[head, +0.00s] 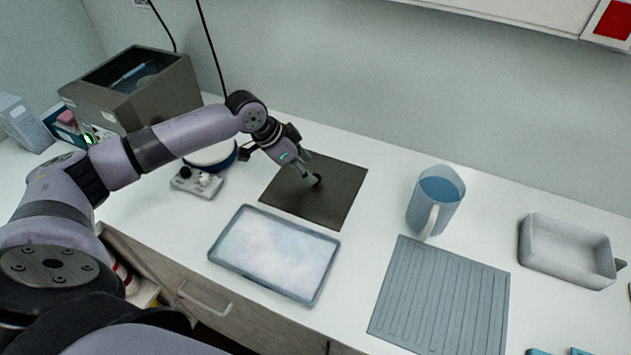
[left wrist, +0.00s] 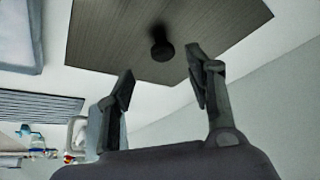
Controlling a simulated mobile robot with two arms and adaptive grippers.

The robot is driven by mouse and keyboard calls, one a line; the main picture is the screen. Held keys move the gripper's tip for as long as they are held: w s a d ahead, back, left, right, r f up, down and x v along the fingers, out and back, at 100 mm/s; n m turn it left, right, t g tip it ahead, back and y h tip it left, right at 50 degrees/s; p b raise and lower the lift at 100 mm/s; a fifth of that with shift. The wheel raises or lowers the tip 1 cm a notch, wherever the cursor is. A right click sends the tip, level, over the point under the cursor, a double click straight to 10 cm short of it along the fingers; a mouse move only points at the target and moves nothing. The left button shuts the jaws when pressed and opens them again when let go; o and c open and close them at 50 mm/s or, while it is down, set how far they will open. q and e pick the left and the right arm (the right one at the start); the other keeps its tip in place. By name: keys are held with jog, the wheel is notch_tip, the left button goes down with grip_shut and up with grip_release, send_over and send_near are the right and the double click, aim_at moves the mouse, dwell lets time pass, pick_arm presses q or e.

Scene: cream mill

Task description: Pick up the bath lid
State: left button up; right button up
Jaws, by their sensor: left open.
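The bath lid (head: 335,202) is a dark, flat, square plate lying on the white counter. Its round black knob (head: 317,181) stands up from the middle. My left gripper (head: 306,179) is over the lid at the knob, and its fingers partly cover the knob in the head view. In the left wrist view, the lid (left wrist: 110,35) fills the top and its knob (left wrist: 162,48) shows between and beyond the two spread fingertips (left wrist: 161,68). The left gripper is open and holds nothing. Whether a finger touches the knob is unclear. My right gripper is not in view.
An open grey box (head: 160,103) stands at the back left. A small device with a knob (head: 197,184) is left of the lid. A shallow tray (head: 318,289) lies in front. A jug (head: 416,203), a ribbed mat (head: 440,300) and a grey basin (head: 565,265) are to the right.

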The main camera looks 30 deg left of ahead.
aim_at(327, 203)
pick_arm(q)
jog(key=shift+w+d+f, duration=0.1)
jog(key=shift+f, duration=0.15)
jog(key=shift+a+p+x, duration=0.1)
jog(key=shift+p+x, duration=0.4)
jog(key=shift+x, duration=0.7)
jog(key=shift+a+p+x, duration=0.15)
jog(key=shift+p+x, duration=0.3)
jog(key=shift+x, duration=0.7)
jog(key=shift+w, duration=0.1)
jog(key=shift+c, duration=0.5)
jog(key=c, duration=1.1)
